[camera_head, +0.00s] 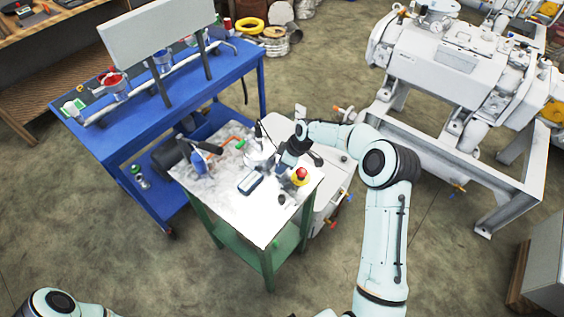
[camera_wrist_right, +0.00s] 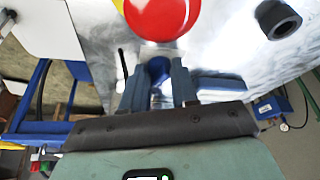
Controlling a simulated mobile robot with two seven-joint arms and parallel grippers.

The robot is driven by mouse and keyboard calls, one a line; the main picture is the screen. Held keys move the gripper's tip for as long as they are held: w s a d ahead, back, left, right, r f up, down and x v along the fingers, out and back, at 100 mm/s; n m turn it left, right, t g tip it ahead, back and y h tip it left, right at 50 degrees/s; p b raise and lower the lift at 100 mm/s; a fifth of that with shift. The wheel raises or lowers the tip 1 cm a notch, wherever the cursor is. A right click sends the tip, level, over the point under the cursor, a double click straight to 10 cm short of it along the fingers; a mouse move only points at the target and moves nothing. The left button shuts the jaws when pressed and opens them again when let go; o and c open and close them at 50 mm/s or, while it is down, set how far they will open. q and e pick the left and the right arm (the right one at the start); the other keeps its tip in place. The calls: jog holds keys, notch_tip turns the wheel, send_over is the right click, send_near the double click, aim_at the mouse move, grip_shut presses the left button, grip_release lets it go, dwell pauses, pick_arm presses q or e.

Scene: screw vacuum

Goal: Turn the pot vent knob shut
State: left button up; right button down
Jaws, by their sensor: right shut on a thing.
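My right gripper (camera_head: 284,164) reaches down over the white-topped table, beside a shiny metal pot (camera_head: 258,159). In the right wrist view its two fingers (camera_wrist_right: 160,88) are closed around a small blue part (camera_wrist_right: 158,69), which looks like the vent knob. The fingers hide its sides, so its turn angle cannot be told. In the head view the gripper covers the knob. My left arm shows only at the bottom left corner, with its gripper out of view.
A red-topped button on a yellow base (camera_head: 301,175) stands close to the right gripper; its red top (camera_wrist_right: 160,14) is just beyond the fingers. A blue-framed device (camera_head: 250,183) lies nearby. A blue workbench (camera_head: 150,116) is at left, a large white machine (camera_head: 455,65) at right.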

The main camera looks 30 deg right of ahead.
jog(key=shift+n+p, duration=0.3)
jog(key=shift+n, duration=0.4)
jog(key=shift+g, duration=0.3)
jog(key=c, duration=0.9)
grip_release()
jog(key=shift+o, duration=0.2)
jog(key=shift+d, duration=0.1)
jog(key=v, duration=1.3)
jog(key=shift+d+r, duration=0.1)
jog(key=shift+r, duration=0.05)
